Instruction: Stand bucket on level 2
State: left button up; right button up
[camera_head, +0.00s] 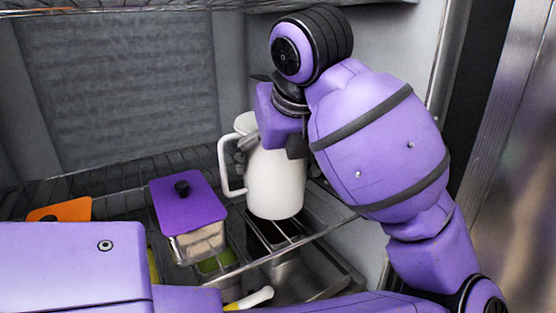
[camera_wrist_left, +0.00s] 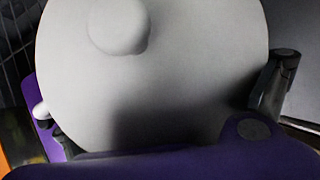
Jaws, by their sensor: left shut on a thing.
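The white bucket (camera_head: 275,185), with a loop handle on its left, is upright at the right part of a wire shelf (camera_head: 120,205). Its bottom is just over the shelf wires near the front rail; I cannot tell if it touches them. My left gripper (camera_head: 270,143) is shut on the bucket's upper part from above. In the left wrist view the bucket (camera_wrist_left: 190,85) fills the picture as a pale round surface with a knob, between the two fingers of my left gripper (camera_wrist_left: 165,110). My right gripper is not in view.
A clear container with a purple lid (camera_head: 188,205) stands on the shelf left of the bucket. An orange item (camera_head: 62,210) lies further left. A white rounded object (camera_head: 250,297) and metal pans show lower down. The freezer's right wall (camera_head: 385,40) is close to my arm.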

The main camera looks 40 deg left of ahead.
pick_arm(q)
jog(key=o, duration=1.6)
jog(key=shift+w+a+f, duration=0.1)
jog(key=shift+a+f, duration=0.05)
jog(key=shift+a, duration=0.2)
jog(key=shift+c, duration=0.2)
jog(key=shift+o, duration=0.4)
jog(key=shift+a, duration=0.1)
jog(key=shift+d, duration=0.25)
jog(key=shift+d+r, duration=0.1)
jog(key=shift+r, duration=0.35)
jog(key=v, duration=0.6)
jog(key=shift+s+d+r, duration=0.15)
jog(key=shift+s+r, duration=0.05)
jog(key=shift+r, duration=0.1)
